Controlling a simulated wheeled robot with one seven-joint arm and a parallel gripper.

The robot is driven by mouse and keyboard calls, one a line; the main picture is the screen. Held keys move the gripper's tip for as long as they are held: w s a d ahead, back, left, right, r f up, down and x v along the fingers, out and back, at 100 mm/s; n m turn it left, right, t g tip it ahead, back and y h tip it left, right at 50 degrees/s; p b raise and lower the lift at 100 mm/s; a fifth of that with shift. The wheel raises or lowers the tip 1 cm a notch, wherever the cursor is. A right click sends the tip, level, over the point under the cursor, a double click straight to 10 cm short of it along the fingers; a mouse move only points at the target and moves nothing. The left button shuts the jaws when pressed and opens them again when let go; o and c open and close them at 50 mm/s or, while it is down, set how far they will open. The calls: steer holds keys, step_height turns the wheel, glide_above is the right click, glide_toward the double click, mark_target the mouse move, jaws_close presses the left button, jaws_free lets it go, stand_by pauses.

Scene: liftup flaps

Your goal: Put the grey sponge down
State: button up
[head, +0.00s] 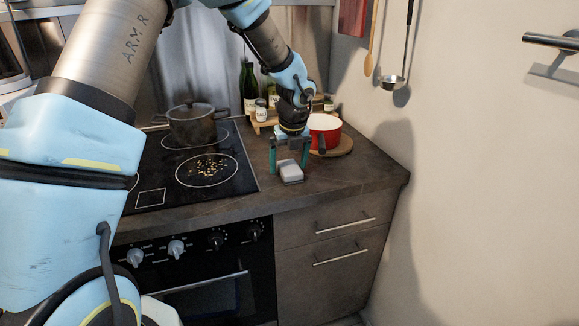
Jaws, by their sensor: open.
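The grey sponge (291,171) is a small pale block on the dark countertop, right of the stove. It appears to rest on the counter. My gripper (290,168) points down over the counter with its two green fingers spread apart. The sponge lies at the fingertips, close to the right finger. Whether either finger touches it cannot be told from this view.
A red pot (325,131) stands on a round wooden board behind and right of my gripper. A dark lidded pot (193,125) and scattered crumbs (208,166) are on the black cooktop (150,176). Bottles (247,82) stand behind. The counter (350,180) is clear to the right front.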

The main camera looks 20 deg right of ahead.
mark_target(292, 171)
steer(key=b+v, duration=0.1)
steer(key=v, duration=1)
steer(key=shift+s+r, duration=0.15)
steer(key=shift+r, duration=0.2)
steer(key=a+f+n, duration=0.3)
steer(key=a+n, duration=1.4)
steer(key=a, duration=0.3)
steer(key=s+a+f+n, duration=0.1)
steer(key=s+a+n, duration=0.3)
steer(key=a+n, duration=0.4)
steer(key=s+a+f+n+g, duration=0.1)
steer(key=s+a+n, duration=0.3)
steer(key=a+n, duration=0.4)
steer(key=n, duration=0.3)
steer(key=shift+s+a+f, duration=0.15)
